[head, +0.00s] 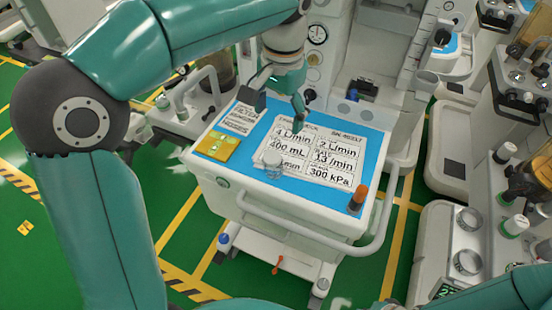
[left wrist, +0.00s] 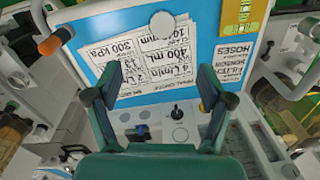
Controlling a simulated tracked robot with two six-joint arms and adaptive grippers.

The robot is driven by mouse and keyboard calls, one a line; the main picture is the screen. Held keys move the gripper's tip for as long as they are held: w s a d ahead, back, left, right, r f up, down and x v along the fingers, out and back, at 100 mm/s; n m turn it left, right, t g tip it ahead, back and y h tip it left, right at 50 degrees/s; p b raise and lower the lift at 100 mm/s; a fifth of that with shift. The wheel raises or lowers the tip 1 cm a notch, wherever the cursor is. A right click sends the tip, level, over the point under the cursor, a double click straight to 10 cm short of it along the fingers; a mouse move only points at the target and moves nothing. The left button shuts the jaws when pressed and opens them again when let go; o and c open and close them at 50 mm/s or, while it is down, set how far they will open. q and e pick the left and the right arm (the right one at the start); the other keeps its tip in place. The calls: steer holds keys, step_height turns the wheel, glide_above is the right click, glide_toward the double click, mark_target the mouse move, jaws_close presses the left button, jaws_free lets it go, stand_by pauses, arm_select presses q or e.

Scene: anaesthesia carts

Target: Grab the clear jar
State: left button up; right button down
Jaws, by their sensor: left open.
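The clear jar (head: 272,164) is a small, see-through round vessel standing on the blue cart top (head: 325,193), over the printed white cards. In the left wrist view the jar (left wrist: 162,24) shows from above as a pale disc near the top edge, beyond the fingertips. My left gripper (head: 277,103) hangs over the back part of the cart top, behind the jar in the head view. Its two fingers are spread with nothing between them in the left wrist view (left wrist: 156,82). My right gripper is out of view.
A yellow pad (head: 217,146) lies at the left of the cart top. An orange-capped post (head: 358,197) stands at the front right corner, and a white rail (head: 300,228) runs along the front. Other machines crowd the right side.

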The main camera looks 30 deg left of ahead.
mark_target(274, 154)
arm_select(q)
steer(key=f, duration=0.6)
steer(key=a+f+b, duration=0.1)
steer(key=f, duration=0.3)
steer(key=shift+s+f, duration=0.1)
steer(key=shift+a+f, duration=0.1)
steer(key=shift+f, duration=2.55)
steer(key=c, duration=1.3)
